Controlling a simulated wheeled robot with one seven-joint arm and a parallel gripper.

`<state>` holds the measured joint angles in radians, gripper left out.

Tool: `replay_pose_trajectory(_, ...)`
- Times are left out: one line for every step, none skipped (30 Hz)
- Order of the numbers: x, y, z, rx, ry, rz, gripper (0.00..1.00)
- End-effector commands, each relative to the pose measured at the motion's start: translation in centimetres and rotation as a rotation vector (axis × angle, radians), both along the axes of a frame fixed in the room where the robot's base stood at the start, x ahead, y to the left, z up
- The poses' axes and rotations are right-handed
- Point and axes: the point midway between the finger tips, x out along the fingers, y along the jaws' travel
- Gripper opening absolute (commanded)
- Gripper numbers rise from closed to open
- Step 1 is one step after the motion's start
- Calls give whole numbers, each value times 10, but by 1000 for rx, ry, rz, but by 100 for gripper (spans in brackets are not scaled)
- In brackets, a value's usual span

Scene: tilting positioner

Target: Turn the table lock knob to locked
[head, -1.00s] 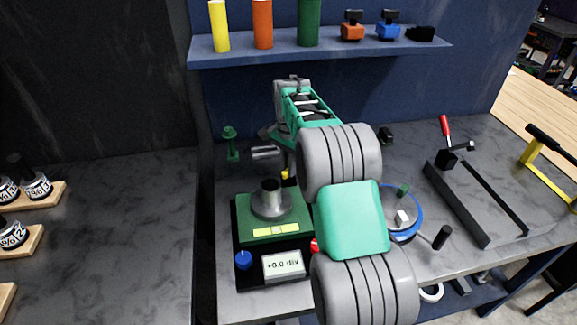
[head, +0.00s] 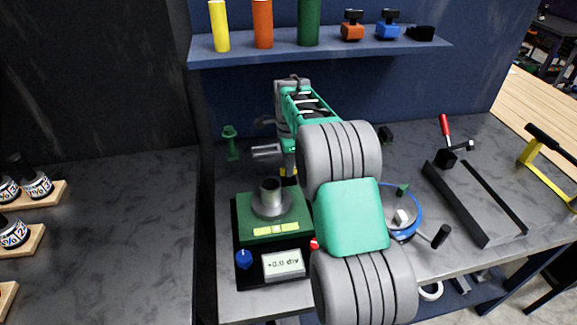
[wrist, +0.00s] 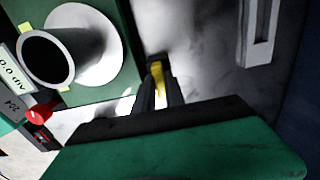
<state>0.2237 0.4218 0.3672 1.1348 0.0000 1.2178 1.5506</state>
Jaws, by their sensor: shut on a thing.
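My gripper (wrist: 157,85) points down behind the green-topped unit (wrist: 88,91). Its dark fingers are shut on a small yellow piece (wrist: 157,76), seen between them in the wrist view. This piece seems to be the table lock knob, though most of it is hidden by the fingers and no lock marking can be read. In the head view a bit of yellow (head: 289,173) shows at the back edge of the green-topped unit, below my wrist. The unit carries a grey round flange with an upright hollow cylinder (head: 270,189).
On the unit's front are a blue knob (head: 243,259), a display (head: 284,264) and a red knob (head: 314,244). A blue-rimmed disc (head: 416,222) is partly behind my arm. A green post (head: 231,142) stands left of my wrist. A shelf (head: 330,49) runs along the back wall.

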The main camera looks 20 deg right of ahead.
Motion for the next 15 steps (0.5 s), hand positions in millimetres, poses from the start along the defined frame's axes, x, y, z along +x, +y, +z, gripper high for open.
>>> replay_pose_trajectory(1,0,1,0,-2,-5,0)
replay_pose_trajectory(1,0,1,0,-2,-8,0)
replay_pose_trajectory(1,0,1,0,-2,-10,0)
replay_pose_trajectory(1,0,1,0,-2,-12,0)
replay_pose_trajectory(1,0,1,0,-2,-13,0)
replay_pose_trajectory(1,0,1,0,-2,-13,0)
replay_pose_trajectory(0,0,1,0,-2,-13,0)
replay_pose_trajectory(0,0,1,0,-2,-14,0)
replay_pose_trajectory(0,0,1,0,-2,-13,0)
replay_pose_trajectory(0,0,1,0,-2,-13,0)
replay_pose_trajectory(0,0,1,0,-2,-13,0)
replay_pose_trajectory(0,0,1,0,-2,-13,0)
replay_pose_trajectory(0,0,1,0,-2,-13,0)
replay_pose_trajectory(0,0,1,0,-2,-13,0)
replay_pose_trajectory(0,0,1,0,-2,-13,18)
